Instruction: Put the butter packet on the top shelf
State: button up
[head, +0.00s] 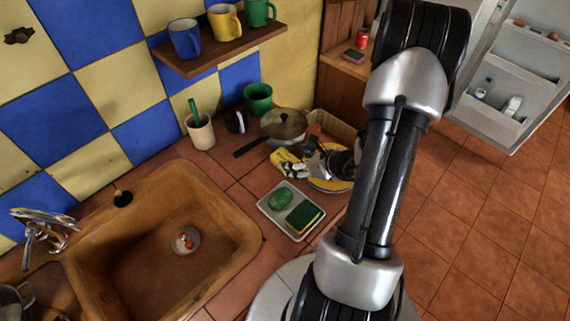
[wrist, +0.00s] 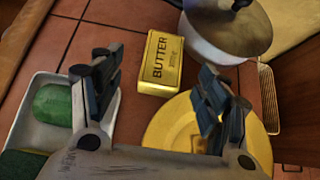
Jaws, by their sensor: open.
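The yellow butter packet (head: 288,163) lies on the tiled counter between the dish tray and the pan. In the wrist view the packet (wrist: 160,62), labelled BUTTER, is ahead of and between the fingers. My gripper (head: 314,162) is open and empty, just right of the packet in the head view and partly covering its surroundings. In the wrist view the fingers of my gripper (wrist: 155,76) stand apart; contact with the packet cannot be told. A wooden wall shelf (head: 222,54) holds mugs. The open fridge door (head: 492,68) at the right has racks; the fridge's inner shelves are not clearly seen.
A yellow plate (wrist: 172,121) lies beneath the right finger. A lidded pan (head: 284,130) stands behind the packet. A white tray (head: 270,210) with a green soap and sponge is left of the gripper. The sink (head: 243,240) is further left. The floor at right is clear.

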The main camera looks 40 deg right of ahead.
aim_at(286, 157)
jog(key=b+x, duration=0.1)
jog(key=x, duration=0.2)
jog(key=b+x, duration=0.1)
jog(key=x, duration=0.3)
jog(key=shift+w+d+f, duration=0.15)
jog(key=shift+d, duration=0.05)
jog(key=c, duration=1.4)
